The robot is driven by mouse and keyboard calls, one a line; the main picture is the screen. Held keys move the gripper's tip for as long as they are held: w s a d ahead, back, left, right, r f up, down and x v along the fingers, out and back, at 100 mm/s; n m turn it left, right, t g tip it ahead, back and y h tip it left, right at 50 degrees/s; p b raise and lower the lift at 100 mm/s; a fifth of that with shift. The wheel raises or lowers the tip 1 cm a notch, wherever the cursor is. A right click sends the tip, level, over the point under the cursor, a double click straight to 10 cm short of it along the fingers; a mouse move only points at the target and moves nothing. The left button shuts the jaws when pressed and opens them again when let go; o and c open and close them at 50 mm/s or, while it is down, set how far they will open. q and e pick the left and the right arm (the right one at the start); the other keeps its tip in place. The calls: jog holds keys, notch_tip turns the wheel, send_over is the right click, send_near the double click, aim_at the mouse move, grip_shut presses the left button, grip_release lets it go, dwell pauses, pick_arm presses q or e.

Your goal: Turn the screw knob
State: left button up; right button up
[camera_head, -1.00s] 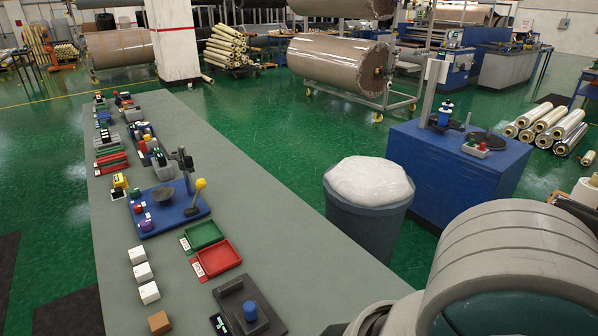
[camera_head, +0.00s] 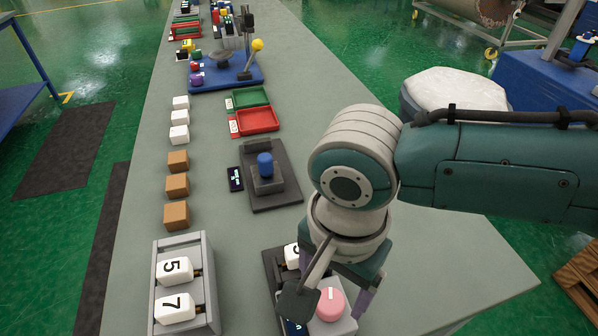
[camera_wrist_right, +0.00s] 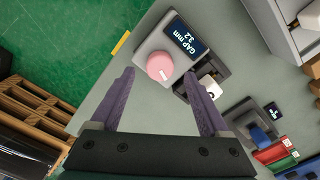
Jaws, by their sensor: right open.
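The pink screw knob (camera_head: 330,304) has a white line on its top and sits on a light grey block at the near end of the table. It also shows in the right wrist view (camera_wrist_right: 160,67), beside a dark display (camera_wrist_right: 187,38) reading "GAP mm 3.2". My right gripper (camera_head: 345,288) points down above the knob block and partly hides it. In the right wrist view its two purple fingers are apart, with the knob beyond and between their tips; nothing is between them in a grip. My left gripper is not in view.
A grey rack (camera_head: 208,270) with white number blocks 5 and 7 stands left of the knob unit. Behind are a dark fixture with a blue knob (camera_head: 265,165), a red tray (camera_head: 257,121) and several brown cubes (camera_head: 177,186). The table right of the unit is bare.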

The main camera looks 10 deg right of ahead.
aim_at(331, 301)
jog(key=shift+f+b, duration=0.45)
jog(key=shift+f, duration=1.5)
grip_shut()
